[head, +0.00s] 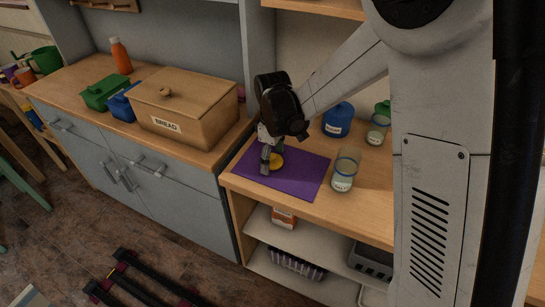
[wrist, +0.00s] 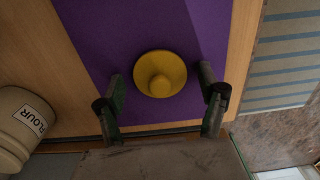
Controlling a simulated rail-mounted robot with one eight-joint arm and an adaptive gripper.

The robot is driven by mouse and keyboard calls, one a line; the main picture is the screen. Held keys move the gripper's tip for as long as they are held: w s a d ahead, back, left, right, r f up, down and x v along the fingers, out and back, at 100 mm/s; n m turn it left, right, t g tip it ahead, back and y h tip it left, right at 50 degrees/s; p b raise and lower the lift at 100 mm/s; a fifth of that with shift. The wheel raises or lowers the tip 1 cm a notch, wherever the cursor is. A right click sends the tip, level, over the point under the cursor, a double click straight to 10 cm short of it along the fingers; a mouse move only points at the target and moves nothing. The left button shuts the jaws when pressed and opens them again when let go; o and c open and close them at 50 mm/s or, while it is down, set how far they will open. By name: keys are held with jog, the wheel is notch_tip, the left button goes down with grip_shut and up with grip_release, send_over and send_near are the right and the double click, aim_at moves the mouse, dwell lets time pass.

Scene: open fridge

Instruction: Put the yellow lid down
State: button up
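The yellow lid (head: 277,159) is round with a knob on top. It appears to lie flat on the purple mat (head: 305,178), knob up. In the wrist view the lid (wrist: 160,74) shows whole against the purple mat (wrist: 105,30). My gripper (head: 268,158) is low over the mat, pointing down at the lid. In the wrist view my gripper (wrist: 162,88) is open, one finger on each side of the lid with a gap between each finger and its rim. In the head view a finger hides part of the lid.
A glass jar (head: 344,172) stands right of the mat, with a blue canister (head: 338,121) and another glass jar (head: 377,131) behind. A wooden bread box (head: 190,100) is on the left counter. A flour canister (wrist: 20,125) shows in the wrist view. The mat's front is clear.

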aim_at(273, 155)
jog(key=shift+r, duration=0.1)
notch_tip(273, 155, up, 12)
jog(key=p, duration=0.1)
jog(key=s+d+r+m+t, duration=0.3)
jog(key=s+d+r+m, duration=0.2)
jog(key=s+d+r, duration=0.4)
jog(key=s+d+m+t, duration=0.2)
jog(key=s+d+m, duration=0.1)
jog(key=s, duration=0.4)
jog(key=s+d+f+m+t, duration=0.1)
jog(key=s+d+m+t, duration=0.1)
jog(key=s+d+m, duration=0.2)
jog(key=s+d, duration=0.1)
jog(key=s, duration=0.2)
